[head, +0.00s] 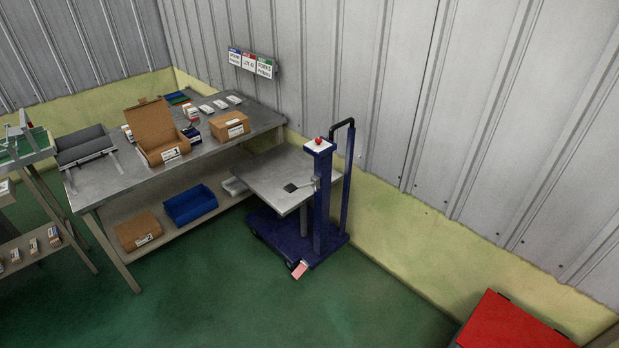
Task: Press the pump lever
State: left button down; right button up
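A dark blue lift cart (322,215) stands against the wall at centre right, with a grey platform (262,182) on its left side. A small pinkish pedal (300,270) sticks out low at the front of its base, close to the floor; it looks like the pump lever. A red knob (318,141) sits on a white plate on top of the cart's post. A black handle (343,124) rises behind the post. A small dark item (291,187) lies on the platform. Neither of my grippers shows in the head view.
A grey workbench (92,187) stands left of the cart, carrying an open cardboard box (153,127) and a closed one (230,126). A blue bin (190,204) sits on its lower shelf. A red-topped object (510,322) is at bottom right. The green floor (240,300) before the cart is clear.

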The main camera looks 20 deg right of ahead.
aim_at(290, 188)
jog(key=i+j+z, duration=0.15)
jog(key=i+z, duration=0.15)
jog(key=z, duration=0.15)
jog(key=i+j+z, duration=0.2)
jog(key=z, duration=0.25)
jog(key=i+j+z, duration=0.5)
jog(key=j+z, duration=0.35)
jog(key=i+j+z, duration=0.2)
jog(key=k+j, duration=0.05)
jog(key=j, duration=0.05)
